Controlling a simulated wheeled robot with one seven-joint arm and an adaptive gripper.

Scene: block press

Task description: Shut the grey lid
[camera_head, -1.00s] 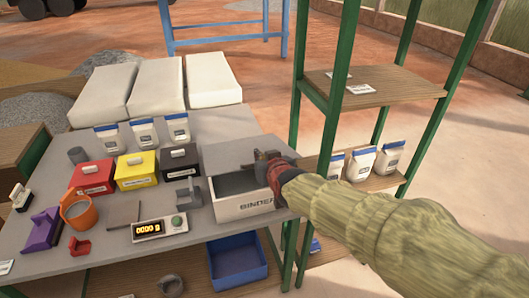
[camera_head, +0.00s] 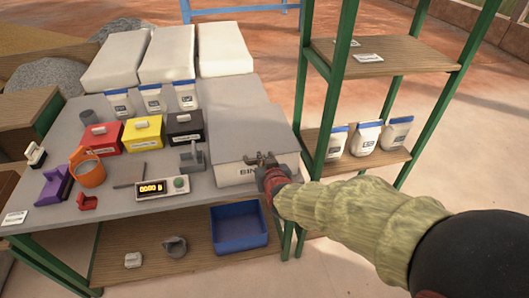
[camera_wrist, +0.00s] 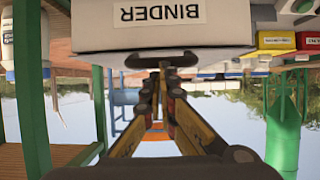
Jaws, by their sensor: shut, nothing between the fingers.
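The grey lid (camera_head: 245,132) lies over the binder box (camera_head: 232,174) at the right end of the table. It looks flat on top, and no opening shows. I cannot tell whether its front edge is fully seated, as my gripper covers part of it. The white box front with its BINDER label (camera_wrist: 160,13) fills the top of the wrist view, upside down. My gripper (camera_head: 263,160) is shut and empty at the box's front upper edge, partly covering the label in the head view. Its closed fingertips (camera_wrist: 160,60) appear close to the box; contact is unclear.
A green-posted shelf (camera_head: 383,55) stands close right. A blue bin (camera_head: 239,227) sits below.

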